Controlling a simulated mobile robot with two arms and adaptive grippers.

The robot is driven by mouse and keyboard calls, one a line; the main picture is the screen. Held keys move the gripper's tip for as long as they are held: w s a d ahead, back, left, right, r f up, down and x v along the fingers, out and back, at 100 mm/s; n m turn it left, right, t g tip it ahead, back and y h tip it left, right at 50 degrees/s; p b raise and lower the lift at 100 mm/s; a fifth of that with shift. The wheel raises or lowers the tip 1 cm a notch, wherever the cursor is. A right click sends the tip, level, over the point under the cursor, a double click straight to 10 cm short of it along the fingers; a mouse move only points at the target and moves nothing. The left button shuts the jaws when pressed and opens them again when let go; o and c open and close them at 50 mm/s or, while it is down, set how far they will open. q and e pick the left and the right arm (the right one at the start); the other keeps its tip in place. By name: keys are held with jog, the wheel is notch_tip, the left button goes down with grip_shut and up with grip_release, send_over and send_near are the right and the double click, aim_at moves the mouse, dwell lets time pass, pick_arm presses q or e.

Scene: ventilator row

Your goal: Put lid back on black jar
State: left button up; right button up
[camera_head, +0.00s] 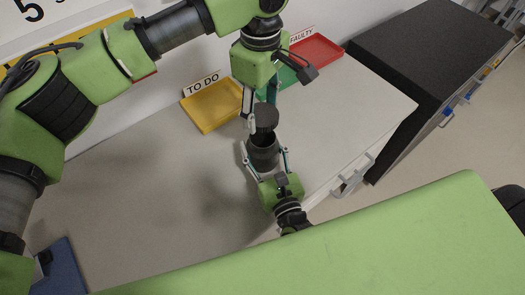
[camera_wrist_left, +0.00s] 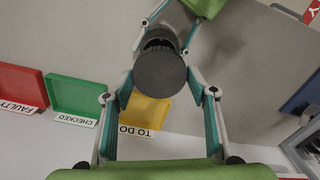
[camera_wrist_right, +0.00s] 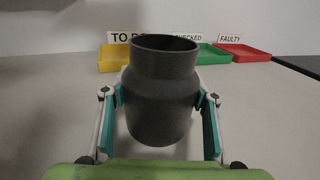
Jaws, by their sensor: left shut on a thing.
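The black jar (camera_head: 262,153) stands upright on the table with its mouth open at the top; it fills the middle of the right wrist view (camera_wrist_right: 161,100). My right gripper (camera_head: 266,158) has its fingers on both sides of the jar's body, and the pads appear to touch it. The dark round lid (camera_head: 265,116) is in my left gripper (camera_head: 260,118), just above the jar's mouth. In the left wrist view the lid (camera_wrist_left: 160,75) sits between the fingertips and covers part of the jar (camera_wrist_left: 160,37) behind it. The lid looks apart from the rim.
A yellow "TO DO" tray (camera_head: 213,105), a green tray (camera_head: 277,84) and a red "FAULTY" tray (camera_head: 316,52) stand along the wall behind. A black-topped cabinet (camera_head: 430,50) is at the right. The table (camera_head: 150,185) left of the jar is clear.

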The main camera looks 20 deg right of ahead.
aim_at(263, 150)
pick_arm(q)
jog(key=shift+f, duration=2.5)
jog(key=shift+f, duration=0.9)
jog(key=shift+f, duration=0.5)
